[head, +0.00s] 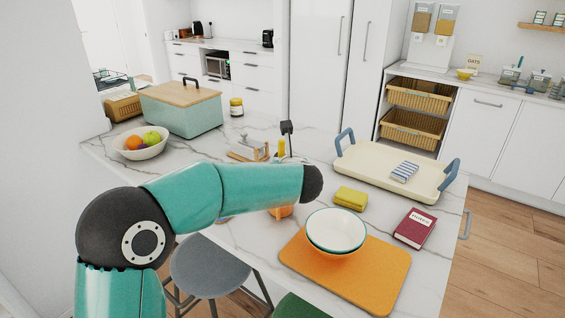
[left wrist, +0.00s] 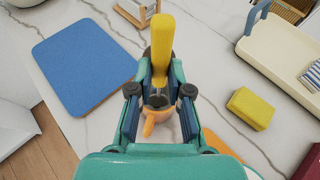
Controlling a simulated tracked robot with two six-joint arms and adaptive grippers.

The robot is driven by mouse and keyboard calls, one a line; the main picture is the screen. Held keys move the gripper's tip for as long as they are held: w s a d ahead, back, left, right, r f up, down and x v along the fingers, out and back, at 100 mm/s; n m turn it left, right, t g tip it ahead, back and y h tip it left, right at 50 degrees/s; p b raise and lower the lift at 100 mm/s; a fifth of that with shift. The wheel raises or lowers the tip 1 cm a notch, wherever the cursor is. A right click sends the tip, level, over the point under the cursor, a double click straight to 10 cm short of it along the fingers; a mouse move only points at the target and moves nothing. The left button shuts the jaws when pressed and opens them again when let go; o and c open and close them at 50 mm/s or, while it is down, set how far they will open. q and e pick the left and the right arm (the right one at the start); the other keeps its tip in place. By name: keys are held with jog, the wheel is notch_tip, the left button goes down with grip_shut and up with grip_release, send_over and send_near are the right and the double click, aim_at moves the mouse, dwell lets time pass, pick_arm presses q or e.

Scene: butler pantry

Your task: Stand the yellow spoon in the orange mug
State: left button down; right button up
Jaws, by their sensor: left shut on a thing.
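The yellow spoon (left wrist: 162,48) is gripped between the fingers of my left gripper (left wrist: 159,98) in the left wrist view. Its yellow end sticks up above the fingers, and its lower end is hidden. It also shows above my arm in the head view (head: 281,147). The orange mug (left wrist: 160,122) is below the fingers, largely covered by them; its handle points toward the bottom. In the head view a bit of the mug (head: 284,211) shows under my arm. I cannot tell whether the spoon's lower end is inside the mug. My right gripper is out of view.
An orange board (head: 375,275) with a bowl (head: 336,229) is at the front right. A yellow sponge (head: 350,198), a red book (head: 415,228) and a cream tray (head: 365,170) are to the right. A blue mat (left wrist: 82,60) lies left of the mug in the wrist view.

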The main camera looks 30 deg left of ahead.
pick_arm(q)
jog(key=c, duration=1)
grip_release()
jog(key=v, duration=1.2)
jog(key=shift+w, duration=0.1)
